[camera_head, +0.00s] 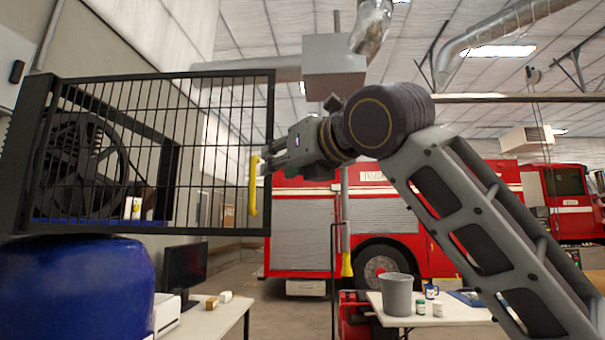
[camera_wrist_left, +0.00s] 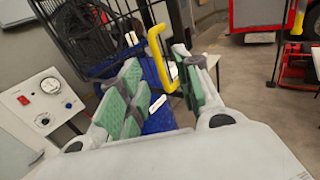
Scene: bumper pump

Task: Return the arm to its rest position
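A yellow handle (camera_head: 253,186) is on the right edge of a black wire-mesh door (camera_head: 190,150) at the left. My left gripper (camera_head: 268,158) is just right of the handle's upper end in the head view; its arm rises from the lower right. In the left wrist view the gripper (camera_wrist_left: 155,70) is open and empty, its green-padded fingers spread wide. The handle (camera_wrist_left: 155,50) shows in the gap, seemingly beyond the fingertips; I cannot tell the exact distance. My right gripper is not in view.
A dark fan (camera_head: 82,165) sits behind the mesh, above a blue rounded tank (camera_head: 75,290). A grey panel with a red switch (camera_wrist_left: 52,85) is at the left of the wrist view. A table with a grey bucket (camera_head: 397,294) stands right. A red fire truck (camera_head: 300,245) is behind.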

